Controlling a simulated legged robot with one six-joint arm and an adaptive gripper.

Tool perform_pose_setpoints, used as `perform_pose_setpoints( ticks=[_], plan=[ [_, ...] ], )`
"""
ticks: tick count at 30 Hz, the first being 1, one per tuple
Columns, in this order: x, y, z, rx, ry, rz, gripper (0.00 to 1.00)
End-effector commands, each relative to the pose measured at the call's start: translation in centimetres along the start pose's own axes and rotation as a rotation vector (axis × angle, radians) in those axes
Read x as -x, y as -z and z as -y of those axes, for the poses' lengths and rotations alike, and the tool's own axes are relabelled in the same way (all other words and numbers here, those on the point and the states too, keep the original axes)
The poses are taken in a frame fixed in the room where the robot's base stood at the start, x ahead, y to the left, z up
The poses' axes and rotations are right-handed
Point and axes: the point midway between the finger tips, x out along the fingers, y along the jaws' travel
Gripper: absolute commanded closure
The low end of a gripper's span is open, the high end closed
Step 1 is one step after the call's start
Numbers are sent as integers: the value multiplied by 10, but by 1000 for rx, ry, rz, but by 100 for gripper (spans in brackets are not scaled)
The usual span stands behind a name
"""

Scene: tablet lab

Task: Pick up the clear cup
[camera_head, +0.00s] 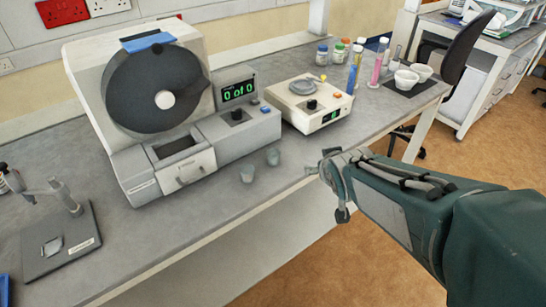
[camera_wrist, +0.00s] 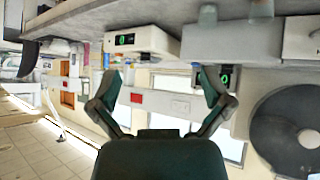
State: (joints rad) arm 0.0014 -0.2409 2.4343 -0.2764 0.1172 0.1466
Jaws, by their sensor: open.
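Two small translucent grey-green cups stand upright on the grey bench in front of the drum machine: a front cup (camera_head: 247,174) and, to its right and a little further back, another cup (camera_head: 272,157). I cannot tell which is the clear cup. Both also show upside down at the top of the wrist view, one cup (camera_wrist: 208,14) left of the other cup (camera_wrist: 261,9). My gripper (camera_head: 332,188) is to the right of both cups, by the bench's front edge, apart from them. Its fingers are spread and empty in the wrist view (camera_wrist: 160,88).
The drum machine (camera_head: 88,75) with an open drawer (camera_head: 186,165) stands behind the cups. A balance (camera_head: 318,120) stands on the bench behind my gripper. White bowls (camera_head: 404,80) and bottles are further right. A stand (camera_head: 60,245) is at left. Bench around the cups is clear.

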Motion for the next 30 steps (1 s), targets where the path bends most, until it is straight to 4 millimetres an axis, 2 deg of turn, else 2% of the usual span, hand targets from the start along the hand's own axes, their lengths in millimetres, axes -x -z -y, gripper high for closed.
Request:
perform_pose_setpoints(
  ticks=[1, 6, 12, 20, 30],
  plan=[
    [-18, 2, 4, 14, 16, -22, 1],
    [-70, 11, 24, 54, 103, -138, 1],
    [-114, 8, 55, 71, 239, -253, 1],
    [-133, 8, 72, 69, 311, -306, 1],
    [-175, 21, 86, 69, 309, -305, 1]
  ],
)
